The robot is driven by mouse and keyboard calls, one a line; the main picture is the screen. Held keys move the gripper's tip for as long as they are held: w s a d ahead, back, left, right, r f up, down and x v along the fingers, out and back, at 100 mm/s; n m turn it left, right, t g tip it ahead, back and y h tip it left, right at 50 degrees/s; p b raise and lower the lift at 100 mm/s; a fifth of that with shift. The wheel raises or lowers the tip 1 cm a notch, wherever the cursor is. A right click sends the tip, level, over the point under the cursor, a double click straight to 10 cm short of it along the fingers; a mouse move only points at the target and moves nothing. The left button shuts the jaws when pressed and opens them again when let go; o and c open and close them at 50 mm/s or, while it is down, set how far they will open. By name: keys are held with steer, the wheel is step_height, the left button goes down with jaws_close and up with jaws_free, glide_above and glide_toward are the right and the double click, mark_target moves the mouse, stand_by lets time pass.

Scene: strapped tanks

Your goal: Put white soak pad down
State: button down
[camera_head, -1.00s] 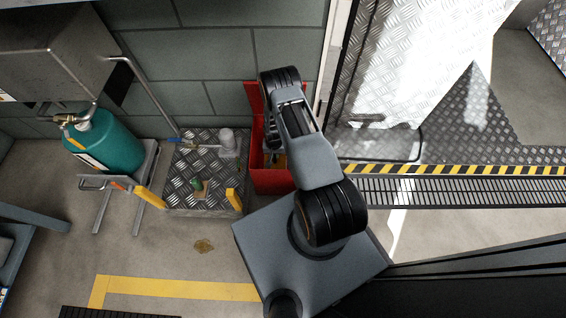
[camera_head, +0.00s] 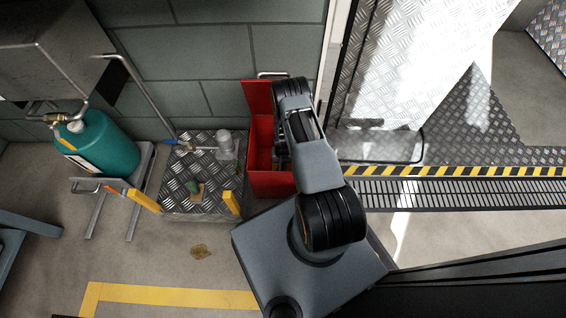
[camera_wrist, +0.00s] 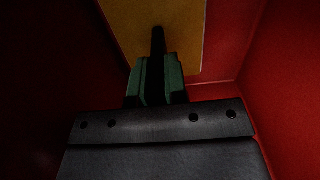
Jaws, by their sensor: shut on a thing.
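My gripper (camera_wrist: 158,80) is down inside the red box and shut on a narrow dark piece (camera_wrist: 158,45) between its green-sided fingers. Beyond it in the wrist view lies a flat yellow-brown sheet (camera_wrist: 185,30) in the box. I cannot tell whether the dark piece is joined to that sheet. No clearly white pad shows in the wrist view, where the light is dim. In the head view my arm covers part of the open red box (camera_head: 268,182), and the fingertips are hidden.
The box's red walls stand close around my gripper. A teal tank (camera_head: 100,148) stands farther left. A striped edge (camera_head: 460,170) lies right.

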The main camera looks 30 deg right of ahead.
steer(key=shift+f, duration=0.15)
steer(key=c, duration=1.1)
jaws_free()
steer(key=shift+c, duration=0.2)
step_height(320, 180, up, 12)
steer(key=p, duration=0.4)
steer(key=shift+r+p, duration=0.2)
steer(key=shift+p, duration=0.15)
